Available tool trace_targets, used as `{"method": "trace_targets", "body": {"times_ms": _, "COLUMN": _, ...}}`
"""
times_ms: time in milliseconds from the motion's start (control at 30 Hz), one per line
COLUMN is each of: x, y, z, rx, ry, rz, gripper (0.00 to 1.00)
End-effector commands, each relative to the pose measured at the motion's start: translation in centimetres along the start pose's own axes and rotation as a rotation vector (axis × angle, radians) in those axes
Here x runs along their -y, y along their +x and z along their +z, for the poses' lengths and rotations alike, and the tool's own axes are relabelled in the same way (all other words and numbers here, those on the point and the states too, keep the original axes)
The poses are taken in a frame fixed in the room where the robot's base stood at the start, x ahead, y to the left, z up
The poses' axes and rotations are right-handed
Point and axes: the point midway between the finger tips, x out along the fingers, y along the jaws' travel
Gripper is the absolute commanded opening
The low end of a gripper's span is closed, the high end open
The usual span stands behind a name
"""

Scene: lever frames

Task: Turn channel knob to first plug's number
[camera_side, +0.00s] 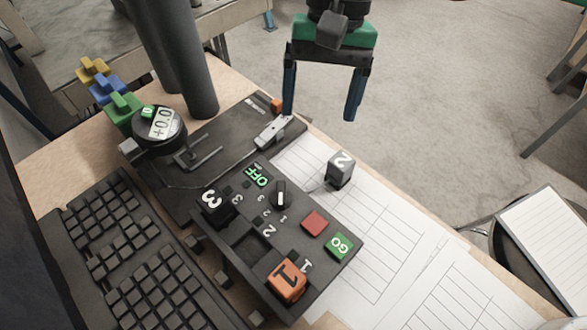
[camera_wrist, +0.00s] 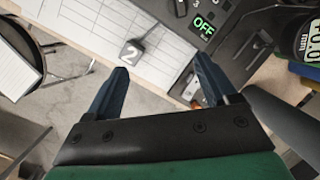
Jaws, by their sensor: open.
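A dark control box holds a black channel knob (camera_side: 280,193) with a white mark and small numbers beside it. I cannot tell which number it points to. A green display (camera_side: 257,176) reads OFF; it also shows in the wrist view (camera_wrist: 204,27). The orange plug 1 (camera_side: 287,283) sits at the box's near end, by the 1 label. The black plug 3 (camera_side: 214,205) sits by the 3 label. The slot (camera_side: 252,248) by the 2 label looks empty. The grey plug 2 (camera_side: 340,170) is on the paper beside the box. My gripper (camera_side: 320,113) is open and empty, above and behind the box.
A red button (camera_side: 314,223) and a green GO button (camera_side: 341,245) are on the box's right side. A gauge (camera_side: 160,125) reading +0.0 and a lever plate stand behind left. A keyboard (camera_side: 130,250) lies left. Paper sheets (camera_side: 390,245) cover the right.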

Motion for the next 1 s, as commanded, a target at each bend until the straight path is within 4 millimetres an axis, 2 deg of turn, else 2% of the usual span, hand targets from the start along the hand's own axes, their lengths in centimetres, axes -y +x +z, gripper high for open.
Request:
{"method": "trace_targets", "body": {"times_ms": 200, "x": -3.7, "y": -2.7, "z": -1.2, "rx": -0.099, "ry": 0.0, "rz": -0.053, "gripper": 0.79}}
{"method": "trace_targets", "body": {"times_ms": 500, "x": -9.1, "y": -5.3, "z": -1.7, "rx": -0.247, "ry": -0.007, "rz": -0.098, "gripper": 0.79}}
{"method": "trace_targets", "body": {"times_ms": 700, "x": -12.9, "y": -6.4, "z": -1.5, "rx": -0.35, "ry": -0.013, "rz": -0.109, "gripper": 0.79}}
{"method": "trace_targets", "body": {"times_ms": 1000, "x": -18.2, "y": -6.9, "z": -0.5, "rx": -0.499, "ry": -0.022, "rz": -0.098, "gripper": 0.79}}
